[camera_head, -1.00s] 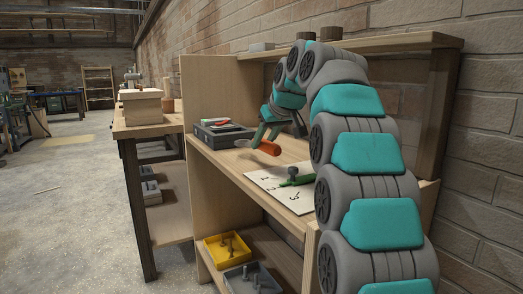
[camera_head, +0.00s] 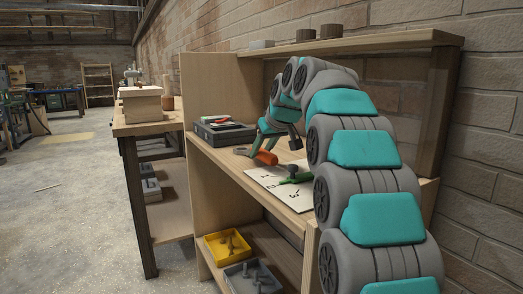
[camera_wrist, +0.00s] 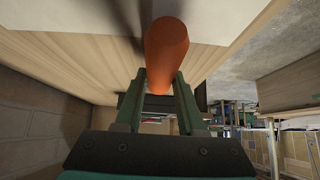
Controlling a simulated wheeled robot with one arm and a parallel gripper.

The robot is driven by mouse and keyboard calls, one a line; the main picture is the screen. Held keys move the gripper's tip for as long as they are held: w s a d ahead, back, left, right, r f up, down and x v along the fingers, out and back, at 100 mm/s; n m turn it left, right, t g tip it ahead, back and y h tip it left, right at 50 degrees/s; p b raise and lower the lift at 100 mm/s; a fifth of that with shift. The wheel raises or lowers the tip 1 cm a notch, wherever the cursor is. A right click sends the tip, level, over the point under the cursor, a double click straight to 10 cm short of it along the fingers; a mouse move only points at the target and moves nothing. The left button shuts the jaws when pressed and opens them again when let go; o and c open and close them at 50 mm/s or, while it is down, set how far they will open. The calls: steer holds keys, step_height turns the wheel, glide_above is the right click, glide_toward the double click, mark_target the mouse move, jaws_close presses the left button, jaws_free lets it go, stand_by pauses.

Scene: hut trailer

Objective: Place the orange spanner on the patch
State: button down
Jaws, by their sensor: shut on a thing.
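My gripper (camera_head: 262,146) is shut on the orange spanner (camera_head: 267,158), seen as a thick orange rod, low over the workbench shelf. In the wrist view the spanner (camera_wrist: 165,55) sticks out from between my fingers (camera_wrist: 162,85); its far part is hidden. I see no separate patch; I cannot tell whether the spanner touches the sheet.
A dark grey tray (camera_head: 224,137) with red and other items stands left of my gripper. A side panel (camera_head: 216,82) and the upper shelf (camera_head: 380,42) bound the space. A yellow bin (camera_head: 212,251) and a grey bin (camera_head: 233,280) stand below.

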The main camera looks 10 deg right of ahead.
steer(key=c, duration=0.5)
jaws_free()
steer(key=shift+r, duration=0.15)
steer(key=v, duration=1)
steer(key=shift+s+r, duration=0.1)
steer(key=shift+r, duration=0.05)
steer(key=shift+v, duration=0.8)
